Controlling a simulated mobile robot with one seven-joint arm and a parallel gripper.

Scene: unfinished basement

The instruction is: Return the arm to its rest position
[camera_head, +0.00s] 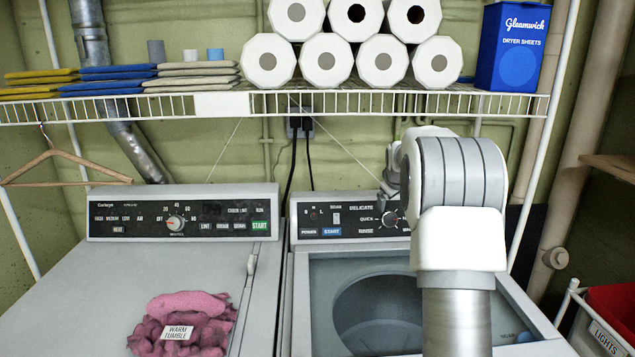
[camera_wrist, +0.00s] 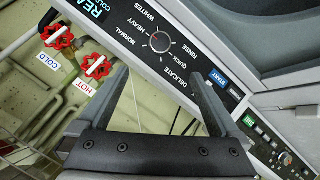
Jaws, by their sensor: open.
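My arm (camera_head: 455,240) rises in front of the right-hand washer and bends over toward its control panel (camera_head: 322,219). My gripper is mostly hidden behind the arm in the head view; a grey part of it shows by the panel's dial. In the wrist view my gripper (camera_wrist: 158,78) is open, its two fingers spread with nothing between them. Beyond the fingers is the washer panel (camera_wrist: 130,30) with its round dial (camera_wrist: 160,42). The fingers appear apart from the dial; whether one touches the panel edge I cannot tell.
A wire shelf (camera_head: 222,104) with paper rolls (camera_head: 325,60) and a blue dryer-sheet box (camera_head: 515,48) hangs above. The dryer (camera_head: 75,295) at left bears pink cloth (camera_head: 185,312). Red valves (camera_wrist: 57,38) are near the panel. A lights basket (camera_head: 605,335) stands right.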

